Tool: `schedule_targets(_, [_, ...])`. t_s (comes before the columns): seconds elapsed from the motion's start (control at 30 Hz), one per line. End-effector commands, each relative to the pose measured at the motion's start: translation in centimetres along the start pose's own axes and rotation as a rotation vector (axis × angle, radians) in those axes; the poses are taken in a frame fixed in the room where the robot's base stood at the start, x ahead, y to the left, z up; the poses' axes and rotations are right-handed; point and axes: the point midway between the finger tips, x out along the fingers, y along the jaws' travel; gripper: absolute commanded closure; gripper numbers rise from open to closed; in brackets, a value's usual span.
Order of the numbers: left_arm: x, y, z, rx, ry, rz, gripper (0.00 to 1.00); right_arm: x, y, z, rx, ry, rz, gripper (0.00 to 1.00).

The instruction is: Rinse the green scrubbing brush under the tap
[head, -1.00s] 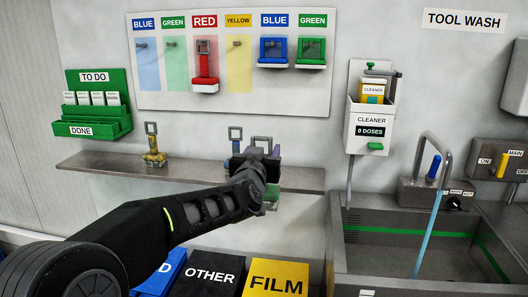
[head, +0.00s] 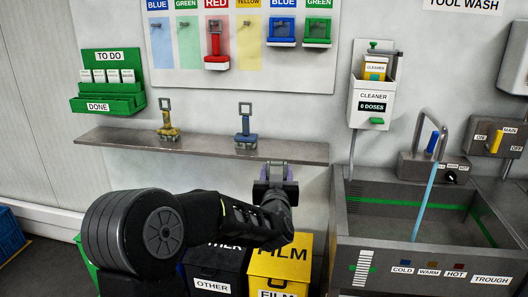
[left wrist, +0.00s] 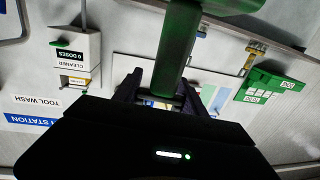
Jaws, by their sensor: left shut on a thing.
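My left gripper (head: 275,178) is just in front of and below the front edge of the wall shelf, left of the trough. It is shut on the green scrubbing brush, whose green body (left wrist: 180,45) rises from between the fingers in the left wrist view. In the head view the brush is mostly hidden by the gripper. The tap (head: 449,130) stands at the back of the trough (head: 362,262), and a blue stream of water (head: 425,200) runs from it down into the basin. The gripper is apart from the water. My right gripper is not in view.
Yellow (head: 168,130) and blue (head: 246,142) brushes stand on the shelf (head: 120,138). A cleaner dispenser (head: 370,122) reading 0 doses hangs between shelf and tap. The yellow FILM bin (head: 265,268) and black OTHER bin (head: 200,263) stand below. The trough's near wall rises right of the bins.

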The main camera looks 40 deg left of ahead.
Motion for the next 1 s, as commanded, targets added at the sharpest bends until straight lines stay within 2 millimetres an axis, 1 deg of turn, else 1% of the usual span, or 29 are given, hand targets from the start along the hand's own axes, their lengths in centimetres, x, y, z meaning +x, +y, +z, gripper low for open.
schedule_targets(0.03, [-0.4, 1.7, 1.6, 0.002, -0.005, 0.017, 1.0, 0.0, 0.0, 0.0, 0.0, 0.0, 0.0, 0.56])
schedule_targets(0.07, [-0.7, 2.6, 2.5, 0.004, -0.005, 0.024, 1.0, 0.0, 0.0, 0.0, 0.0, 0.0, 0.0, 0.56])
schedule_targets(0.17, [-2.1, 6.3, 5.7, 0.005, -0.006, 0.064, 1.0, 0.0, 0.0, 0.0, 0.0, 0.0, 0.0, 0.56])
schedule_targets(0.2, [-2.9, 8.1, 7.0, 0.007, -0.005, 0.085, 1.0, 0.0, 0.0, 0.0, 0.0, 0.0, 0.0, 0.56])
schedule_targets(0.27, [-4.4, 11.0, 8.9, 0.008, -0.005, 0.125, 1.0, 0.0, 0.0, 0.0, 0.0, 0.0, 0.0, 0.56])
schedule_targets(0.3, [-5.5, 12.8, 10.0, 0.008, -0.003, 0.154, 1.0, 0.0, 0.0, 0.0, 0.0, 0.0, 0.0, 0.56])
schedule_targets(0.37, [-7.3, 15.6, 11.5, 0.008, -0.001, 0.201, 1.0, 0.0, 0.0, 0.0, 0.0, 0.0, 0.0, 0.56])
schedule_targets(0.4, [-8.7, 17.5, 12.5, 0.009, -0.002, 0.237, 1.0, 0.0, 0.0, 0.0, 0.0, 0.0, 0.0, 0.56])
schedule_targets(0.47, [-10.9, 20.2, 13.7, 0.008, 0.0, 0.294, 1.0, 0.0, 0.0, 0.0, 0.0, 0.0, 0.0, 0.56])
schedule_targets(0.5, [-12.4, 22.0, 14.3, 0.008, 0.001, 0.333, 1.0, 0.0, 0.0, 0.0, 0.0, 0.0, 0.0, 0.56])
schedule_targets(0.57, [-14.7, 24.4, 15.2, 0.008, 0.002, 0.392, 1.0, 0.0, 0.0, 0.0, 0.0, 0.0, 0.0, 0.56])
schedule_targets(0.6, [-16.1, 26.0, 15.6, 0.007, 0.003, 0.43, 1.0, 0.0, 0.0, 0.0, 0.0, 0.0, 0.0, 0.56])
schedule_targets(0.7, [-19.4, 29.1, 16.4, 0.004, 0.003, 0.515, 1.0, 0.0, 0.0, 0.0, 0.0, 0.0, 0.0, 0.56])
schedule_targets(0.8, [-21.9, 31.2, 16.8, 0.002, 0.003, 0.578, 1.0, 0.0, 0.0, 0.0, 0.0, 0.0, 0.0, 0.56])
schedule_targets(0.9, [-23.4, 32.5, 17.0, 0.0, 0.002, 0.615, 1.0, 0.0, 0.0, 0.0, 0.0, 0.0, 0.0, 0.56])
schedule_targets(1.0, [-24.0, 32.9, 17.1, -0.001, 0.002, 0.63, 1.0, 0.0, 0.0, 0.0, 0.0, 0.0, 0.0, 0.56])
